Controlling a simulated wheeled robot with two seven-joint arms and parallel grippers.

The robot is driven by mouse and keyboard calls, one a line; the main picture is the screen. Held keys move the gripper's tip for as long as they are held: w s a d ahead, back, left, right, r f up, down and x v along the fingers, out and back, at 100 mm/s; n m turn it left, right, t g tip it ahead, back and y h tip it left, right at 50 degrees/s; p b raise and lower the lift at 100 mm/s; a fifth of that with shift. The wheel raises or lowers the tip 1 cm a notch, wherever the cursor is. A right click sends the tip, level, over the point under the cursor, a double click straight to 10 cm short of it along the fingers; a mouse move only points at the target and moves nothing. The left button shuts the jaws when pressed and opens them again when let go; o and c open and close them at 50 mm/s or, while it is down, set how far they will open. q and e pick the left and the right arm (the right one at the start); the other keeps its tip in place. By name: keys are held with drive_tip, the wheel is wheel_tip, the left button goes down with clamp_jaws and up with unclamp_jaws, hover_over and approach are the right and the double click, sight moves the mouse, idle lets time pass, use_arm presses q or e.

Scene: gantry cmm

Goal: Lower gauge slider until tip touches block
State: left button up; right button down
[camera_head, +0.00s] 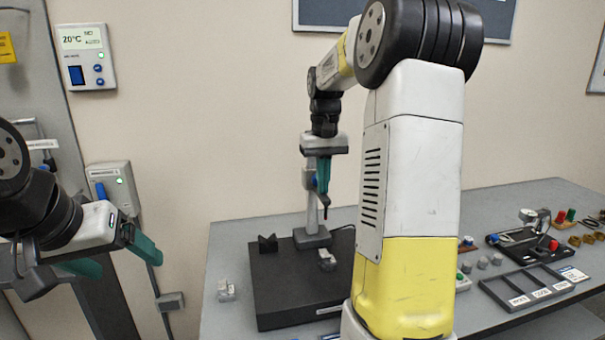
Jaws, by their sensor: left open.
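The gauge stand, a grey post on a dark base (312,238), stands on the black surface plate (290,305). The slider (308,180) is on the post, with a blue part beside it. A thin dark probe with a small red part hangs above a small metal block (327,258) on the plate; the tip looks apart from the block. My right gripper (322,182) points down at the slider, its teal fingers overlapping it; whether they grip it cannot be told. My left gripper (118,256) is at the left, teal fingers spread and empty, away from the stand.
A dark V-shaped block (268,243) sits on the plate's back left. A small metal piece (226,290) lies on the table left of the plate. A labelled tray (535,287) and a black fixture (525,245) are at the right. My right arm hides the table's middle.

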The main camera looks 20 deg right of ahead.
wheel_tip(320, 180, down, 9)
idle(1.8)
drive_tip(key=shift+f, duration=0.8)
idle(0.5)
drive_tip(key=shift+r, duration=0.15)
drive_tip(key=shift+r, duration=3.4)
